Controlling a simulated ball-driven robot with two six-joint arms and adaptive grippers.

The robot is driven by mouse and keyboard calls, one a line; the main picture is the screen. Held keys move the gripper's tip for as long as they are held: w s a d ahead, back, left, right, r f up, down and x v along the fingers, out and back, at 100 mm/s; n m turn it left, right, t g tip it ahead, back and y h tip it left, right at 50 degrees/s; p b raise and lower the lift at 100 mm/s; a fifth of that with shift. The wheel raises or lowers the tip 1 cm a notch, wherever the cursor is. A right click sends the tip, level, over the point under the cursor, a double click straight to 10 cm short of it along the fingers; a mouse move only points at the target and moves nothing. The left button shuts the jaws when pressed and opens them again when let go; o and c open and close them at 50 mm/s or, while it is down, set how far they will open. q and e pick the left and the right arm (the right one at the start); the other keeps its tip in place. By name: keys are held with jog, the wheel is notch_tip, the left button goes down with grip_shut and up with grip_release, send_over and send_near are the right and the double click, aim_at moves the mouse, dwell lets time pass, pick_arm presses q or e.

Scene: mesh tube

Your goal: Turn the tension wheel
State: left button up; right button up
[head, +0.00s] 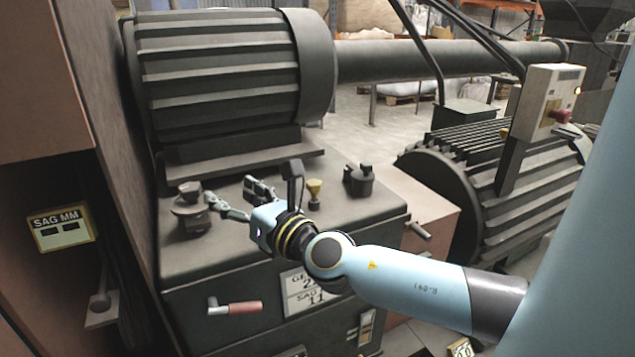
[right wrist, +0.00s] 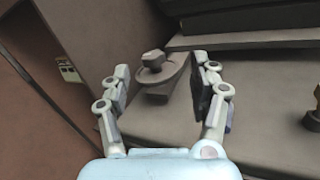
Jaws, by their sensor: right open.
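A dark wheel with a raised hub (head: 190,208) sits at the left end of the machine's top; I take it for the tension wheel. I cannot tell whether a finger touches the wheel. My left gripper is not in view.
A second dark knob (head: 358,181) and a small yellow-topped fitting (head: 314,190) stand right of the gripper. A crank with a red grip (head: 236,307) is on the front face. A "SAG MM" display (head: 60,229) is at left. A ribbed motor (head: 215,80) rises behind.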

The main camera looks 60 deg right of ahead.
jog(key=s+d+m+g+h, duration=0.6)
jog(key=s+m+h, duration=0.15)
jog(key=m, duration=1.15)
jog(key=s+a+f+m+g+y, duration=0.6)
jog(key=s+a+f+m+g, duration=0.1)
jog(key=s+a+f+m, duration=0.2)
jog(key=shift+s+f+m+y, duration=0.35)
jog(key=shift+s+f+m, duration=0.25)
jog(key=shift+s, duration=0.2)
